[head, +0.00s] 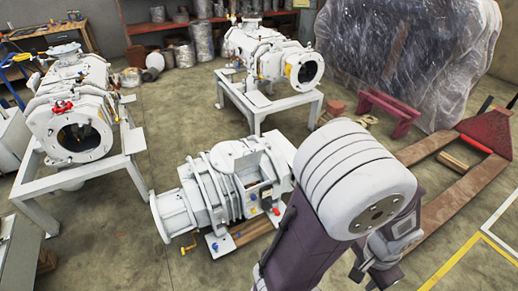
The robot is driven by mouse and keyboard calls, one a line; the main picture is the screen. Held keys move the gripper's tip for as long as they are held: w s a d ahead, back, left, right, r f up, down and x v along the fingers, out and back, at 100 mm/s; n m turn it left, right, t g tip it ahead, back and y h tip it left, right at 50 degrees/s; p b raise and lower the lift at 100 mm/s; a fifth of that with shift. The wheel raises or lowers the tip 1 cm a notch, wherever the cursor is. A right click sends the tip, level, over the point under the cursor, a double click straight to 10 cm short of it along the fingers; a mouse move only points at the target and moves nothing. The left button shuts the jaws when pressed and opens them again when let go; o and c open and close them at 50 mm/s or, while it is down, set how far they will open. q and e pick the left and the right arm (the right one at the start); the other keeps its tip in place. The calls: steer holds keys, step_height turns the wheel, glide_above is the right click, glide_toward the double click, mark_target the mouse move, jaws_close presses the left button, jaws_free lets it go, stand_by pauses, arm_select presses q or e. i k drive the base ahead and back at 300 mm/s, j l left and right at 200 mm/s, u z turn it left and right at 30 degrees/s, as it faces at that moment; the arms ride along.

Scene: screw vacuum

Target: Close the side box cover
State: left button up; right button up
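A white screw vacuum pump (215,195) lies low on wooden blocks in the middle of the head view. A box-like housing (250,163) stands up on its side nearest my arm. A small dark panel with coloured fittings shows below it. I cannot make out which part is the side box cover or how far open it stands. My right arm fills the lower right and hides the pump's right end. Grey wrist or gripper parts (385,250) show beside the arm, but the fingers are not clear. My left gripper is not in view.
Two more white pumps stand on frames, one at the left (75,110) and one at the back (270,55). A plastic-wrapped load (410,60) stands at the back right. A red-brown pallet truck (450,190) lies at the right. Open floor surrounds the middle pump.

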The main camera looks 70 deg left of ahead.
mark_target(244, 162)
steer(key=u, duration=2.55)
